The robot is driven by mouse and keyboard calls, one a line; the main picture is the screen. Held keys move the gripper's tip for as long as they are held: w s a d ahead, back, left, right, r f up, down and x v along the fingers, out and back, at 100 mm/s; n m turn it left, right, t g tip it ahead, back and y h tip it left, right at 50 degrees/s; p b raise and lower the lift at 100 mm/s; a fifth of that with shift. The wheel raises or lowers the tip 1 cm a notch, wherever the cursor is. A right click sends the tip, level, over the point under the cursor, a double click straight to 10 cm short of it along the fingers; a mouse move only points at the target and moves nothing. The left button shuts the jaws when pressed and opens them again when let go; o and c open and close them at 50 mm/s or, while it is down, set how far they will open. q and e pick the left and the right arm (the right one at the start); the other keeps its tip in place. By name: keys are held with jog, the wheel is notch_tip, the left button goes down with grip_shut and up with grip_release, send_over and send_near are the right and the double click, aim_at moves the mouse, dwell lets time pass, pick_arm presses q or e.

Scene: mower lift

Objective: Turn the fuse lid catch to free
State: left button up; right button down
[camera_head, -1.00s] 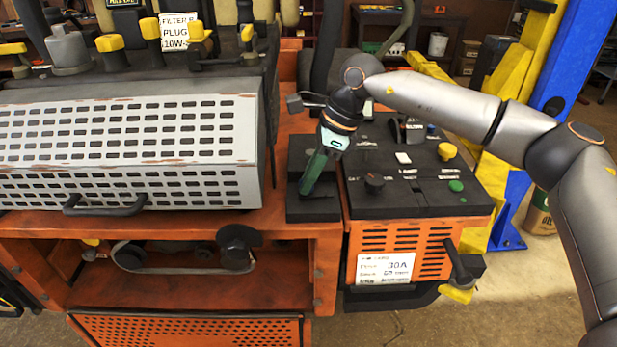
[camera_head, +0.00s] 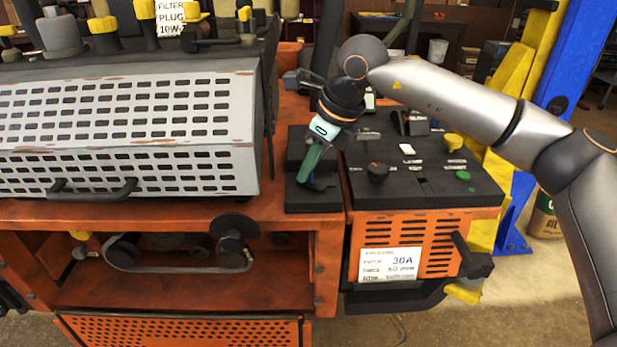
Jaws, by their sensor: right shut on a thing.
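My right gripper (camera_head: 305,178) comes down from the upper right over a small black box (camera_head: 312,201), left of the black control panel. Its green-sided fingers are shut on a small part on top of the box, which I take to be the fuse lid catch. The fingers hide most of this part, so its turn angle cannot be read. A small dark bluish piece (camera_head: 319,185) shows just right of the fingertips. The lid of the box looks closed. My left gripper is not in view.
The black panel (camera_head: 425,190) with knobs and a green button (camera_head: 463,175) sits on an orange housing with a 30A label (camera_head: 388,264). A white slotted cover (camera_head: 120,125) with a dark handle stands at left. A blue post (camera_head: 570,60) stands at right.

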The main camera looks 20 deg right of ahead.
jog(key=m+b, duration=0.1)
jog(key=m, duration=0.1)
jog(key=m+t+h+b, duration=0.1)
jog(key=m+b, duration=0.1)
jog(key=shift+a+f+m+h+b, duration=0.1)
jog(key=shift+f+m+h+b, duration=0.1)
jog(key=shift+m+h+b, duration=0.1)
jog(key=m+h+b, duration=0.1)
jog(key=m, duration=0.1)
jog(key=shift+m+b, duration=0.4)
jog(key=shift+m, duration=0.5)
jog(key=shift+a+r+m+h+b, duration=0.1)
jog(key=shift+m+h+b, duration=0.45)
jog(key=shift+m, duration=0.15)
jog(key=shift+m+h+b, duration=0.25)
jog(key=shift+m+b, duration=0.1)
jog(key=shift+m, duration=0.65)
jog(key=shift+r, duration=0.1)
jog(key=shift+m, duration=0.3)
jog(key=c, duration=1)
grip_release()
